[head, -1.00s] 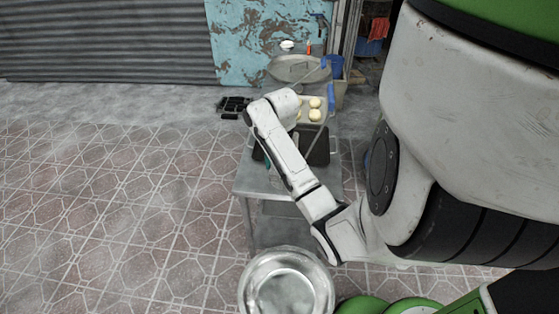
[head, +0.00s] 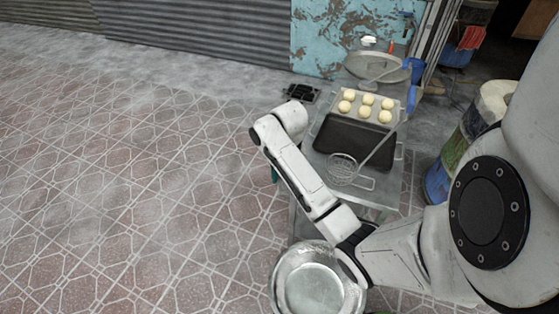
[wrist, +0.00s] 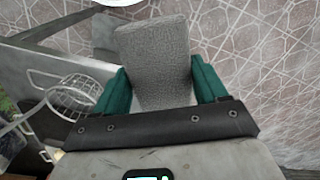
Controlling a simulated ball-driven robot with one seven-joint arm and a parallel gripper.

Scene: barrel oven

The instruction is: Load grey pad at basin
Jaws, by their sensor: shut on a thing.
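The grey pad (wrist: 155,60) is a textured block between the green fingers of my gripper (wrist: 160,82) in the wrist view. My gripper is shut on it, with tiled floor behind it. In the head view my arm hides the pad, and only a bit of teal finger shows at the table's left side. The basin (head: 310,290) is a round, shiny metal bowl at the bottom of the head view, in front of the table. Its inside looks empty. A pale rim, perhaps the basin's, shows at the top of the wrist view, apart from the pad.
A metal table (head: 372,196) holds a dark tray (head: 340,145), a tray with several dough balls (head: 367,104) and a wire skimmer (head: 343,168). The skimmer is left of my gripper in the wrist view. A drum (head: 437,184) stands at right. Tiled floor is free at left.

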